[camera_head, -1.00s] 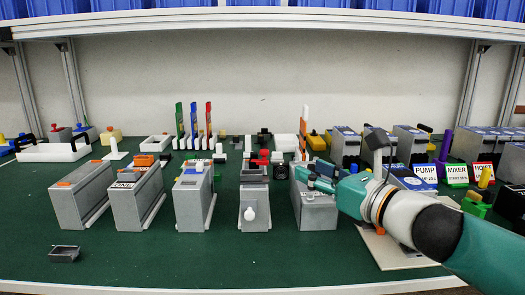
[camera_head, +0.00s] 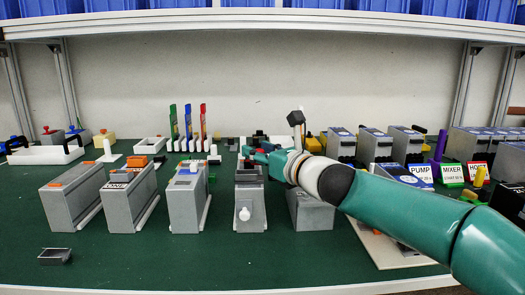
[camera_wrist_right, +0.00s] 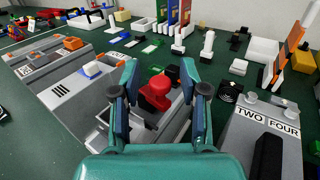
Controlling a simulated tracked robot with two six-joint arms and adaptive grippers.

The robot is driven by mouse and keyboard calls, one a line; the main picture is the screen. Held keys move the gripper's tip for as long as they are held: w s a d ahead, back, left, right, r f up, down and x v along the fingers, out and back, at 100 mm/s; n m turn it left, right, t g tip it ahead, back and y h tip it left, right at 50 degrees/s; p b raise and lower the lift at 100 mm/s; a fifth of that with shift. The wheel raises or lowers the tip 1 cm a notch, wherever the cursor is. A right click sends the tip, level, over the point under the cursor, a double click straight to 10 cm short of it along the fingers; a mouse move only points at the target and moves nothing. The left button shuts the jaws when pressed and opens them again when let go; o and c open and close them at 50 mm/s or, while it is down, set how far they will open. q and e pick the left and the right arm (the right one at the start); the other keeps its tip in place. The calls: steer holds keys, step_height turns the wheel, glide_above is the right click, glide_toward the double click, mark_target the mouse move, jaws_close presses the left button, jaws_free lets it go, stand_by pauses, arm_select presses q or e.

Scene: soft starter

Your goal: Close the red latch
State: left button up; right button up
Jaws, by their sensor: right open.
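A red knob-like part (camera_wrist_right: 157,92), which I take for the red latch, sits on a grey module (camera_wrist_right: 145,122) in the right wrist view. My right gripper (camera_wrist_right: 159,72) is open, with one teal finger on each side of the red part; I cannot tell whether they touch it. My left gripper is not in view.
Other grey modules (camera_head: 188,205) stand on either side. Upright coloured strips (camera_head: 203,122) and small parts stand behind. A module labelled TWO and FOUR (camera_wrist_right: 262,130) is close to the right finger. The green table front (camera_head: 170,262) is mostly clear.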

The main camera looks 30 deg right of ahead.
steer(key=shift+c, duration=0.2)
jaws_close()
steer(key=shift+d, duration=0.2)
steer(key=shift+a, duration=0.1)
steer(key=shift+a+f, duration=0.1)
steer(key=shift+a, duration=0.1)
stand_by(0.9)
steer(key=shift+o, duration=0.2)
jaws_free()
steer(key=shift+s, duration=0.1)
